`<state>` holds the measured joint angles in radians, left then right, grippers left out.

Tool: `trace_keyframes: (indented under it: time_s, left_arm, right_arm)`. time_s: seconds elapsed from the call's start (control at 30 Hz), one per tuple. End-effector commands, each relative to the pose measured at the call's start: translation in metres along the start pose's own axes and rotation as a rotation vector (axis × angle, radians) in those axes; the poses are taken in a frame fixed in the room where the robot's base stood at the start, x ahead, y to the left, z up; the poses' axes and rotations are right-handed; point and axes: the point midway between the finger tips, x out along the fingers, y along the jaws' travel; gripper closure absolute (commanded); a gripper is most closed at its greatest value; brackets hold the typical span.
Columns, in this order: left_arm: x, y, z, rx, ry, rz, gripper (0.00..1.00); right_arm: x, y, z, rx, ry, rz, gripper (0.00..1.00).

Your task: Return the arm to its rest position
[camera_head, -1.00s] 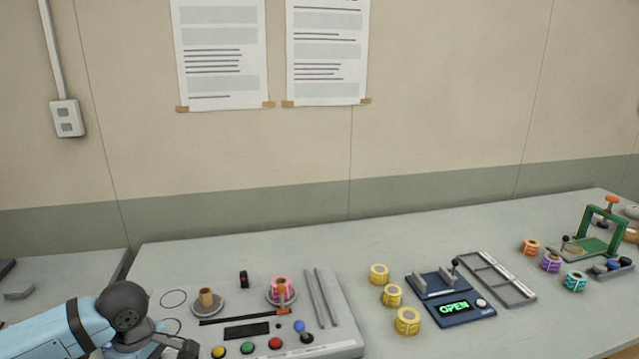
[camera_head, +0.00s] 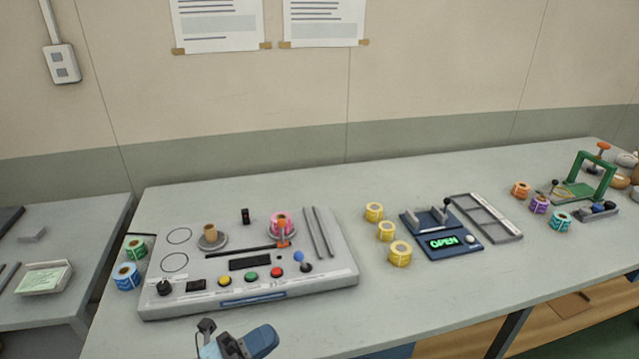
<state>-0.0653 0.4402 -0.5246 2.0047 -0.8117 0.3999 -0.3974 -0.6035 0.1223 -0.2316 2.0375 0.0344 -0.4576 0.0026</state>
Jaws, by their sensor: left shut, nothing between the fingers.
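My left gripper (camera_head: 207,328) shows as a small dark shape at the bottom edge, beside a light blue part of my arm. It is shut and empty, and it is apart from the rewinder in front of the bench's near edge. The grey rewinder (camera_head: 335,265) lies on the bench, with a bare tan core (camera_head: 209,232) on its left spindle and a pink roll (camera_head: 281,224) on its right one. My right gripper is not in view.
Yellow rolls (camera_head: 400,254) stand beside a blue device with a green OPEN display (camera_head: 444,242). A grey divided tray (camera_head: 515,237) and a green frame (camera_head: 574,165) are to the right. Blue (camera_head: 127,277) and green (camera_head: 136,247) rolls stand left of the rewinder. The front bench is bare at centre right.

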Motion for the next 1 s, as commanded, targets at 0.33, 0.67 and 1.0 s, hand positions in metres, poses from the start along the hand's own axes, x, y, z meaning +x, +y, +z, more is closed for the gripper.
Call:
trace_keyframes:
  time_s: [0.33,0.67,1.0]
  left_arm:
    - [-0.137,0.123,-0.004,-1.204,-0.955,0.052,1.0]
    - [-0.193,0.134,-0.056,-1.628,-1.279,0.084,1.0]
    - [-0.176,0.058,-0.051,-1.585,-1.263,0.087,1.0]
  right_arm:
    - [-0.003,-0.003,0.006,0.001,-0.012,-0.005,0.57]
    - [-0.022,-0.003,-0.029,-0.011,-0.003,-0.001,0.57]
    - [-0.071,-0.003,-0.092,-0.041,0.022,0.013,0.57]
